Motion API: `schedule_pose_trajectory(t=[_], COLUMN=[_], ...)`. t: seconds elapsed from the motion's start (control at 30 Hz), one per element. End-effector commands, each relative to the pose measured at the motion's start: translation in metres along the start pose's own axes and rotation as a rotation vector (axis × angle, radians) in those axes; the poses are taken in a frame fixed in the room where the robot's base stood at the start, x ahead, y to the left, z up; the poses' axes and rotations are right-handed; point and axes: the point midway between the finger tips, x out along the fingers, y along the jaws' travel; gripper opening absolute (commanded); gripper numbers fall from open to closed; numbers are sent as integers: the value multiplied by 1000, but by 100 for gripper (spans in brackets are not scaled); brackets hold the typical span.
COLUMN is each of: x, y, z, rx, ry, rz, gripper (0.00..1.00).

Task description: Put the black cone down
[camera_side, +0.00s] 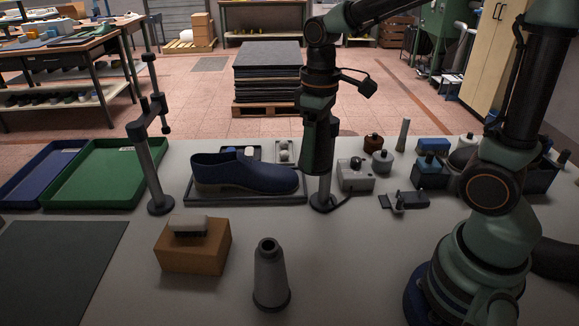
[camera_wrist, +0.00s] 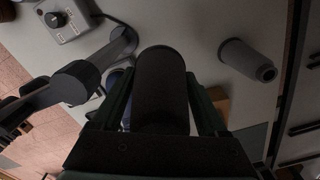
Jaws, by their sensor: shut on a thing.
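The black cone (camera_wrist: 160,85) fills the space between the two green fingers of my gripper (camera_wrist: 160,72) in the wrist view. The fingers are shut on it from both sides. In the side view my gripper (camera_side: 317,160) points down above the table, just behind the blue shoe's right end and near a metal post. The cone is hard to tell from the dark fingers there. A grey cone (camera_side: 268,275) stands upright at the table's front; it also shows in the wrist view (camera_wrist: 245,60).
A blue shoe (camera_side: 245,172) lies on a dark tray. A clamp stand (camera_side: 150,170) rises to its left. A wooden block (camera_side: 193,245) carries a brush. A control box (camera_side: 356,175) and several small parts stand right. Bare table (camera_side: 350,270) lies right of the grey cone.

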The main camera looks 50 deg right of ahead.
Motion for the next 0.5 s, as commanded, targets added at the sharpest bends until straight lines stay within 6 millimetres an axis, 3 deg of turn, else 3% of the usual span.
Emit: schedule_pose_trajectory(t=[0.2, 0.5], x=[5, 6], y=[8, 10], z=[-1, -1], rx=[244, 317], ry=[0, 1], rz=[0, 0], gripper=[7, 7])
